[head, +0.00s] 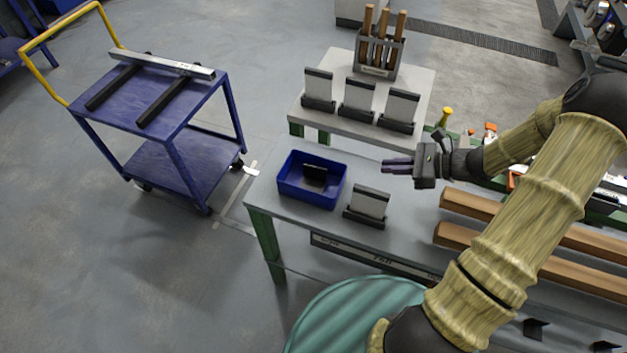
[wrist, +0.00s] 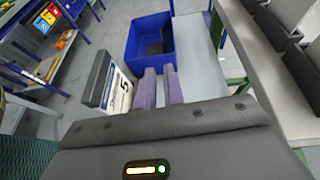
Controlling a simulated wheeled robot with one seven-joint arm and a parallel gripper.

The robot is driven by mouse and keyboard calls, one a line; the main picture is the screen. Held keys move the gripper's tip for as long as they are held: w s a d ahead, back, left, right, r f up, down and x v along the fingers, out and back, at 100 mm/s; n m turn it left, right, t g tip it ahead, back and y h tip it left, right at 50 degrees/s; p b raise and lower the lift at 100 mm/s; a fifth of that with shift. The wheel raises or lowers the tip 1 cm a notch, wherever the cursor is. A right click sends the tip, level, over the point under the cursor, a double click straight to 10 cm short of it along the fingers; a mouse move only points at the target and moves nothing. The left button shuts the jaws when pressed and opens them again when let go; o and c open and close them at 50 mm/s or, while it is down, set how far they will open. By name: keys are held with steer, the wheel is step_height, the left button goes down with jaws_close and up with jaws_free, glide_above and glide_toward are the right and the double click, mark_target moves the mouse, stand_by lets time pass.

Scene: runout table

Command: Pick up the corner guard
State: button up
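A small dark block, which looks like the corner guard (head: 315,172), lies inside a blue bin (head: 298,192) on the near table. The dark piece also shows in the bin in the wrist view (wrist: 154,48). Its exact shape is hard to make out. My gripper (head: 385,167) is above the table, to the right of the bin and apart from it. Its two purple fingers (wrist: 160,82) point toward the bin, with a narrow gap and nothing between them.
A card holder (head: 369,202) stands right of the bin, close to my fingers in the wrist view (wrist: 112,85). Several similar holders (head: 357,98) line the rear table. Wooden beams (head: 470,240) lie to the right. A blue cart (head: 160,110) stands at left.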

steer(key=shift+w+f, duration=0.2)
steer(key=shift+f, duration=0.3)
steer(key=x, duration=1)
steer(key=shift+a+p, duration=0.25)
steer(key=shift+p, duration=0.05)
steer(key=shift+w+a+f, duration=0.15)
steer(key=shift+a+f, duration=0.15)
steer(key=shift+a, duration=0.2)
steer(key=shift+a, duration=0.1)
